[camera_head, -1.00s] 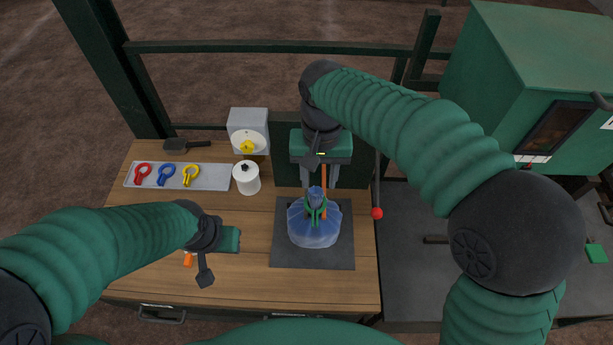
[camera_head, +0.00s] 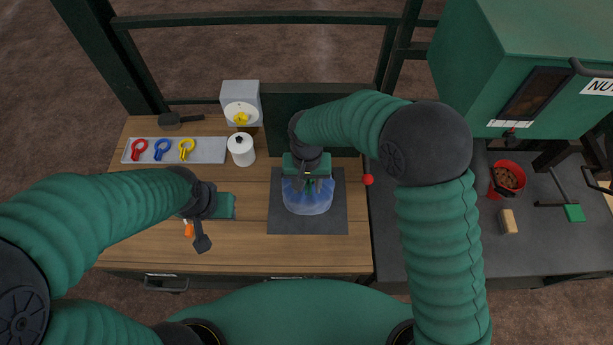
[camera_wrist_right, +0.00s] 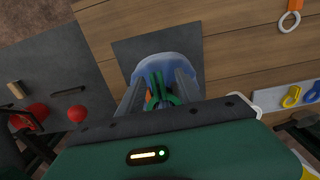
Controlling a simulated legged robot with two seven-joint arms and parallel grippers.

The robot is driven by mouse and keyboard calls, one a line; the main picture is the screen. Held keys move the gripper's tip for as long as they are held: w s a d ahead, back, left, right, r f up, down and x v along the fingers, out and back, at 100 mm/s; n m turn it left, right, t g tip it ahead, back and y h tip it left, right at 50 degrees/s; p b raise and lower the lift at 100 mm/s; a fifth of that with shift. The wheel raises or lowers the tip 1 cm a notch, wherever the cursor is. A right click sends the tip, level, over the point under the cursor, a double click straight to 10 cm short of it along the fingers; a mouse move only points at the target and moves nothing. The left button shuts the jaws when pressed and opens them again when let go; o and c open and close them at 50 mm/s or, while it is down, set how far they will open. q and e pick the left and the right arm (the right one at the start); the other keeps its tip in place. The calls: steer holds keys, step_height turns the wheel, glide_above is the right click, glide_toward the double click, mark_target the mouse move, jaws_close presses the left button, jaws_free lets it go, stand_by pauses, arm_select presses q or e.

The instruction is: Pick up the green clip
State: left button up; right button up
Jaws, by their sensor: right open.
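The green clip (camera_wrist_right: 158,84) sits on the gathered neck of a translucent blue bag (camera_head: 308,203). In the right wrist view the bag (camera_wrist_right: 178,62) shows behind the clip. My right gripper (camera_head: 309,184) is over the bag's neck and points down. It is open, with one finger on each side of the clip in the wrist view. I cannot tell if the fingers touch it. In the head view the gripper mostly hides the clip. My left gripper (camera_head: 200,222) hangs over the left of the table, and its jaws are not clear.
The bag stands on a dark mat (camera_head: 280,224) on the wooden table. A tray (camera_head: 208,152) holds red, blue and yellow clips. A white canister (camera_head: 242,154) stands beside it. A red ball knob (camera_head: 368,179) is right of the mat. An orange object (camera_head: 188,229) is by my left gripper.

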steer(key=shift+w+d+f, duration=0.15)
steer(key=shift+d, duration=0.2)
steer(key=shift+c, duration=0.8)
steer(key=c, duration=0.7)
steer(key=shift+a, duration=0.25)
jaws_close()
